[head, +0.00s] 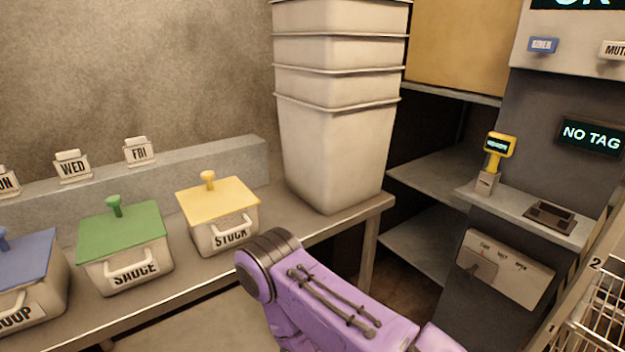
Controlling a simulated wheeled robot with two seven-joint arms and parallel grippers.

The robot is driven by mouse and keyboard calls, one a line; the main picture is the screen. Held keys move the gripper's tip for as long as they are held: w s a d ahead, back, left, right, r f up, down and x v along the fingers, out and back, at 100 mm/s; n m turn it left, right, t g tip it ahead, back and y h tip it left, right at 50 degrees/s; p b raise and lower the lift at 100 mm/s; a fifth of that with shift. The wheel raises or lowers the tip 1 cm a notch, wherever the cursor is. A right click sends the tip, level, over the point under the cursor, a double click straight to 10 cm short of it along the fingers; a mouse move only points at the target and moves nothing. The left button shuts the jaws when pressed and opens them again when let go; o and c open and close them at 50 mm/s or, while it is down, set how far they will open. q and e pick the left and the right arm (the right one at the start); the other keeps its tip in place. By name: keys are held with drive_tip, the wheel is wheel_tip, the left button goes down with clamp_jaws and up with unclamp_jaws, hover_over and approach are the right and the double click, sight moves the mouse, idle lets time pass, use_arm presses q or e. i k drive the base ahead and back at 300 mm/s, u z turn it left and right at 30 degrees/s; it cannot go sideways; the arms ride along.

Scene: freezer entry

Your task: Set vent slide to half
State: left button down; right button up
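The vent slide panel (522,274) is a pale plate on the front of the dark cabinet at the right, below a small grey shelf. It carries three small labels in a row that seem to read shut, half and open. A grey slide piece (482,267) appears at the left end of the panel, under the leftmost label. Its exact setting is hard to make out at this size. Neither of my grippers is in view. A purple link of one of my arms crosses the bottom middle, left of the panel and apart from it in the picture.
A counter (330,225) at the left holds lidded bins, including a green-lidded one (125,235) and a yellow-lidded one (222,200), and stacked white tubs (335,150). A yellow scanner (497,147) stands on the shelf above the panel. A wire rack (600,310) is at lower right.

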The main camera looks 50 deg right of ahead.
sight(474, 264)
drive_tip(key=z, duration=3.2)
drive_tip(key=k, duration=1.05)
drive_tip(key=u, duration=0.65)
drive_tip(key=i, duration=0.75)
drive_tip(key=z, duration=0.55)
drive_tip(key=i, duration=0.7)
drive_tip(key=z, duration=0.8)
